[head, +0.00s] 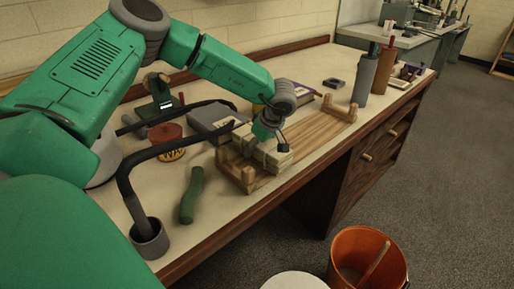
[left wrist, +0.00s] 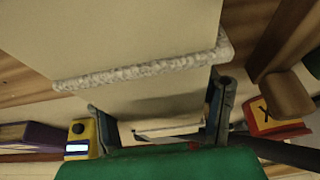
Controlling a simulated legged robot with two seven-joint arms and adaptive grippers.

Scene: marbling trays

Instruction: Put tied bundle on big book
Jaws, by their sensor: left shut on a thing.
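The tied bundle (head: 270,158) is a pale block of paper with a light cord around it. It is at the left end of a wooden rack; I cannot tell if it rests there or hangs just above. My left gripper (head: 268,137) is shut on it from above. In the left wrist view, the bundle (left wrist: 140,105) is between the fingers of my left gripper (left wrist: 165,115), its cord crossing it. A thick grey book (head: 208,118), seemingly the big book, lies flat just behind the bundle, partly hidden by a dark bent bar. My right gripper is not in view.
The wooden rack (head: 318,128) has raised end blocks. A red wax tin (head: 168,143), a green roll (head: 192,194) and a bent dark stand (head: 148,238) are to the left. A purple book (head: 303,92) lies behind. Tall rollers (head: 364,80) stand at right.

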